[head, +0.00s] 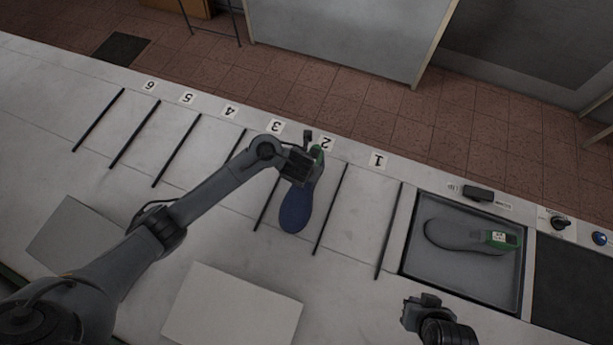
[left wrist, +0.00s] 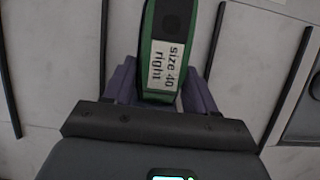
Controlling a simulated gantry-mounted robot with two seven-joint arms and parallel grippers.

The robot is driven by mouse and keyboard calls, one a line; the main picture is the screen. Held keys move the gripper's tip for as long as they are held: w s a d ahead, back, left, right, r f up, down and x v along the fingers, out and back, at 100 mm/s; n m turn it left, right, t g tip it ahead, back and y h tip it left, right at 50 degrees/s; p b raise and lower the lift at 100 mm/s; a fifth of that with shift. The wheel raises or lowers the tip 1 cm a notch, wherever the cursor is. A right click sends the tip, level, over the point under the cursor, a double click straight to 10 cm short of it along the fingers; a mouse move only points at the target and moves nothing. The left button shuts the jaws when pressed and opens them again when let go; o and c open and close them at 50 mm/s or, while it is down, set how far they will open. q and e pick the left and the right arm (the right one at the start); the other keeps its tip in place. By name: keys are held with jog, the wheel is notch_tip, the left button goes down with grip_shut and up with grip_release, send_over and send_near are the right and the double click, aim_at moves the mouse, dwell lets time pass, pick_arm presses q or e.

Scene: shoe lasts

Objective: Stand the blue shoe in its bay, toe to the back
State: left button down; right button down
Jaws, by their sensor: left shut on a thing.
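The blue shoe (head: 295,210) lies lengthwise between the two dividers of the bay marked 2 (head: 326,143). Its blue rounded toe points to the bottom of the head view; its green heel end is by the number strip. My left gripper (head: 303,166) is at the heel end, partly covering it. In the left wrist view the green heel (left wrist: 168,50), labelled "size 40 right", is between the purple fingers of the left gripper (left wrist: 158,92), which is shut on it. I cannot tell whether the shoe touches the table. My right gripper (head: 424,302) is low right, its jaws unclear.
Thin dark dividers (head: 348,209) separate bays numbered 1 to 6. A grey tray (head: 410,262) at right holds a dark shoe (head: 458,238) with a green heel. A dark panel (head: 575,290) lies right of it. Pale flat sheets (head: 243,308) lie in front. The other bays look empty.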

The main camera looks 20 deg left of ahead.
pick_arm(q)
jog(key=shift+a+f+b, duration=0.1)
jog(key=shift+f+b, duration=0.55)
jog(key=shift+f, duration=1.3)
jog(key=shift+w, duration=0.1)
jog(key=shift+f, duration=0.1)
jog(key=shift+c, duration=1.7)
grip_release()
jog(key=shift+f, duration=0.1)
